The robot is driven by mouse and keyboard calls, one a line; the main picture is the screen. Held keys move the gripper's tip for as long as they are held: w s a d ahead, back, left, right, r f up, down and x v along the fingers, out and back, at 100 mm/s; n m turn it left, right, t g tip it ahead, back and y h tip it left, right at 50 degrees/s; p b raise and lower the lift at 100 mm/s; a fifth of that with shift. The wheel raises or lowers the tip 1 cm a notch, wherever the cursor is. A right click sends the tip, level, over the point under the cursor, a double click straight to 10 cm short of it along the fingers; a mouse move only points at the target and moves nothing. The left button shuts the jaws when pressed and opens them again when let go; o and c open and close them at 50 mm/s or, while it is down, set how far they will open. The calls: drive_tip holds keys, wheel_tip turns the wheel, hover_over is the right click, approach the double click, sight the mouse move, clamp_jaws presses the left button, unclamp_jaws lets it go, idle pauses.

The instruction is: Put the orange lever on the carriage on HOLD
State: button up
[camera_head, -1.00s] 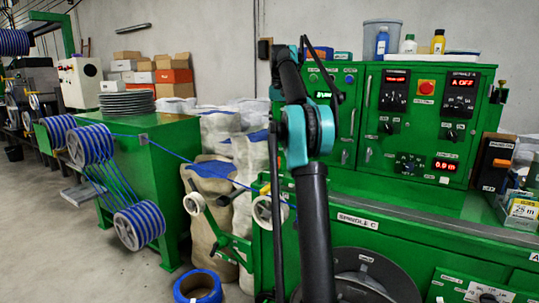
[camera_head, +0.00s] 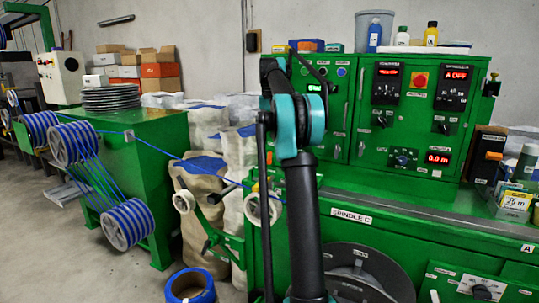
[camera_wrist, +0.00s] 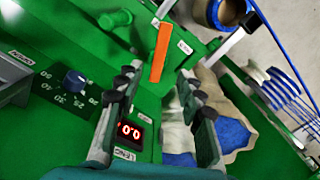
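The orange lever (camera_wrist: 160,52) shows in the wrist view as a flat orange bar, standing nearly upright in the picture over the green carriage (camera_wrist: 60,55). In the head view my arm stands in front of the machine; my gripper cannot be made out there.
In the wrist view a red display (camera_wrist: 130,131) sits between the fingers and a dark knob (camera_wrist: 75,80) lies left. Blue cable (camera_head: 155,146) runs from the spools to a white pulley (camera_head: 262,208). The green machine (camera_head: 410,190) fills the right. A blue coil (camera_head: 190,285) lies on the floor.

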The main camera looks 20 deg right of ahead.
sight(270, 156)
wheel_tip(270, 156, down, 9)
drive_tip(key=shift+r, duration=0.1)
idle(0.4)
clamp_jaws()
